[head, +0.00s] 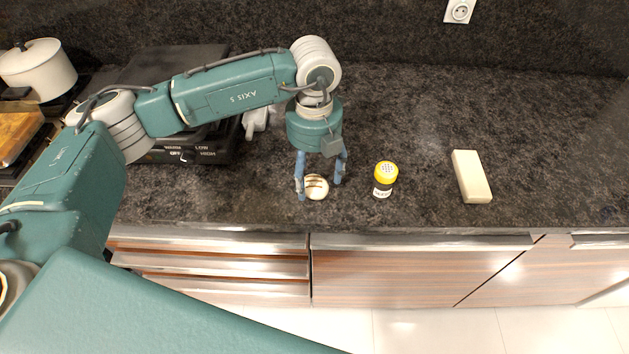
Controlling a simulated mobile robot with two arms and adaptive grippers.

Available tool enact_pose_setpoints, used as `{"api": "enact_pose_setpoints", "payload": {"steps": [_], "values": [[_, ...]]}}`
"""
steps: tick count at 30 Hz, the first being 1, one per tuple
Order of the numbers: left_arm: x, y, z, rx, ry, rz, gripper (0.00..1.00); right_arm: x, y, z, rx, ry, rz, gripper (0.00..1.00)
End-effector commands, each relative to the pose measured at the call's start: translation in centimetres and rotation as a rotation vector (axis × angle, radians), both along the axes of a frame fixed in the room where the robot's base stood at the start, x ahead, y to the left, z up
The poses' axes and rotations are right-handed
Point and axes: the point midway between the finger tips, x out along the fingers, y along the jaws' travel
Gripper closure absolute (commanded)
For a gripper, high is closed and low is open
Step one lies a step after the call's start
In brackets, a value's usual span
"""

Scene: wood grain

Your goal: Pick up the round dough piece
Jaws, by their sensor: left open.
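The round dough piece (317,187) is a small pale disc with dark stripes on top. It lies on the dark stone counter near the front edge. My left gripper (320,190) points down over it, with one blue finger at its left side and the other at its upper right. The fingers are spread apart. I cannot tell whether either finger touches the dough. My right gripper is not in view.
A yellow-lidded jar (384,179) stands just right of the dough. A cream block (471,177) lies farther right. A black appliance (190,148) is behind my left arm, and a white pot (38,68) stands far left. Counter behind the jar is clear.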

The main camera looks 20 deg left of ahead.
Motion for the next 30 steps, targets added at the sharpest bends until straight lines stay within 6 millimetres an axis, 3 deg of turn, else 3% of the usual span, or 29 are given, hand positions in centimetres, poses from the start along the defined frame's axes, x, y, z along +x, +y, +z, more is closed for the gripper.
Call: {"api": "enact_pose_setpoints", "payload": {"steps": [1, 5, 13, 14, 21, 30], "values": [[-0.2, 0.0, -0.4, 0.002, 0.005, 0.000, 0.32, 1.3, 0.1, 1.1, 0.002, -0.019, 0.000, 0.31], [-0.1, 0.0, -2.1, 0.000, 0.002, -0.001, 0.32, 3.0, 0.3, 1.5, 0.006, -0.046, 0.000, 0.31], [0.0, 0.0, -2.7, 0.000, 0.000, -0.002, 0.32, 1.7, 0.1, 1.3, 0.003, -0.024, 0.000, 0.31], [0.0, 0.0, -2.7, 0.000, 0.000, -0.002, 0.34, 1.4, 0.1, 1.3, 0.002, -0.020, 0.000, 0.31], [0.0, 0.0, -2.7, 0.000, 0.000, -0.002, 0.81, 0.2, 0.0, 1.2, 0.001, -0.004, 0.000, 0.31], [0.0, -0.1, -2.5, -0.001, -0.001, -0.001, 0.81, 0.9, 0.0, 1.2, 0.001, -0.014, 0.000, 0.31]]}}
